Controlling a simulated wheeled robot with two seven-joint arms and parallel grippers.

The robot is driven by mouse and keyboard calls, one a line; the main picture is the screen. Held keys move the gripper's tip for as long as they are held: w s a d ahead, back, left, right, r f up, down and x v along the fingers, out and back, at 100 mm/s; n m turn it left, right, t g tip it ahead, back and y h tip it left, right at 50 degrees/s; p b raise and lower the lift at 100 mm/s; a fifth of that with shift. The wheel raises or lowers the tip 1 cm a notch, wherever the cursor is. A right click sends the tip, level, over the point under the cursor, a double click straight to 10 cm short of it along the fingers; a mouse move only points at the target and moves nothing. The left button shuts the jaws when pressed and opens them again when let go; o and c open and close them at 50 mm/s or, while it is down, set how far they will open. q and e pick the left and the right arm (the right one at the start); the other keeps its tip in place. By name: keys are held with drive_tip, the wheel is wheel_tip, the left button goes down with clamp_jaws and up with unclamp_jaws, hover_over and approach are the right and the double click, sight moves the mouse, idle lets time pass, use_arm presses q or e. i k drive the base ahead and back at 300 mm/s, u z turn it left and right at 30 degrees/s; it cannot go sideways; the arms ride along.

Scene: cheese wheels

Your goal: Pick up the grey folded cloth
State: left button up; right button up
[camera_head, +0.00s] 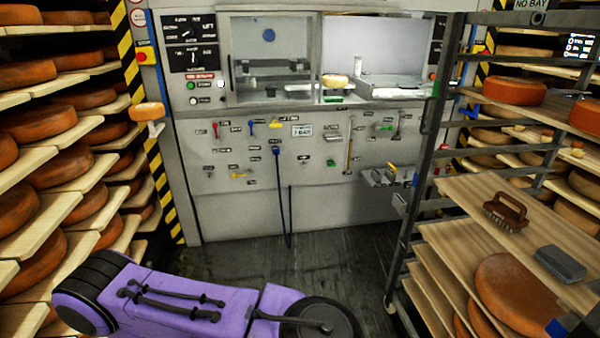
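The grey folded cloth (560,263) appears as a small dark grey block lying flat on a wooden shelf board of the right-hand rack, at the lower right. A brown brush (506,212) with a raised handle lies on the same board, to the left of the cloth and farther back, apart from it. Nothing lies on top of the cloth. I see neither my left nor my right gripper clearly in this view, and no gripper is at the cloth.
The metal rack's upright (422,170) stands left of the boards. Large cheese wheels (520,295) sit below. Cheese-filled shelves (95,130) line the left. A grey control panel (255,180) closes the back. Dark floor (345,255) lies clear before it. A purple body crosses the lower left foreground.

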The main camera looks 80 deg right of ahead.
sight(564, 265)
drive_tip(key=z, duration=4.45)
drive_tip(key=k, duration=0.5)
drive_tip(key=u, duration=1.5)
drive_tip(key=i, duration=1.1)
drive_tip(key=z, duration=2.5)
drive_tip(key=i, duration=0.5)
drive_tip(key=z, duration=0.05)
